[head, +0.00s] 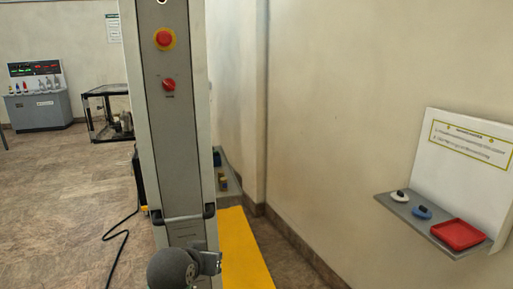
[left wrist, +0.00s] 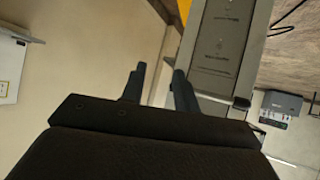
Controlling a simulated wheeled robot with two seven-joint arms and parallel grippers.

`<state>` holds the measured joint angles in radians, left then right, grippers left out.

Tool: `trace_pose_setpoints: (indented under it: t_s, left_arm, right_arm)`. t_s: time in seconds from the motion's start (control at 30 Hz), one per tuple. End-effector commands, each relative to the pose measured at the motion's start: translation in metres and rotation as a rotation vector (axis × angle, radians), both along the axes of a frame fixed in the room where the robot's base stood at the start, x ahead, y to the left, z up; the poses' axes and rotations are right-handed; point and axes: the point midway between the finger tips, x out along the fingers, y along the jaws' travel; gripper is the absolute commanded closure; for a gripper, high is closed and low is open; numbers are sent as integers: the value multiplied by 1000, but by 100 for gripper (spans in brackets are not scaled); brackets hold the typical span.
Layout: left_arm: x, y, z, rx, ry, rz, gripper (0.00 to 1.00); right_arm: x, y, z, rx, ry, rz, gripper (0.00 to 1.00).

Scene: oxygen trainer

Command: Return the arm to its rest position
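My left gripper (left wrist: 158,88) shows in the left wrist view with its two dark fingers apart and nothing between them. It points toward a tall grey column (left wrist: 217,50), which looks upside down in that view. In the head view the same column (head: 177,130) stands upright, with a red round button on a yellow ring (head: 164,39) and a red rotary switch (head: 168,84). A dark rounded part with a small grey bracket is in front of the column's foot; I cannot tell whether it belongs to my arm. My right gripper is not in view.
A grey wall shelf (head: 425,226) at the right holds a white piece (head: 399,196), a blue piece (head: 422,212) and a red tray (head: 458,235). A yellow floor strip (head: 243,252) lies beside the column. A black cable (head: 122,233) is on the floor. A grey console (head: 38,107) stands far left.

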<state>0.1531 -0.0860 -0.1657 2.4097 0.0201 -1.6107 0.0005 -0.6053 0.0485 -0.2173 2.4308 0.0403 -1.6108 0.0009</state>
Motion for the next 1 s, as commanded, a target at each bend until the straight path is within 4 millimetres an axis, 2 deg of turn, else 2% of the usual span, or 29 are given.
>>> trace_pose_setpoints:
  t_s: [0.03,0.1,0.27,0.5,0.8,1.0]
  left_arm:
    - [-10,0,-20,6,34,-7,69]
    - [-24,0,-44,14,76,-16,69]
    - [-58,1,-97,31,171,-31,69]
    - [-118,4,-170,59,318,-50,69]
    - [-206,10,-250,92,507,-72,69]
    - [-270,15,-292,105,631,-83,69]
  right_arm:
    - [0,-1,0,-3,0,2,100]
    - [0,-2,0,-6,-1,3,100]
    - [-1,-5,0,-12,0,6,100]
    - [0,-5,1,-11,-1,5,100]
    - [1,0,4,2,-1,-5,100]
    - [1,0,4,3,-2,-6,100]
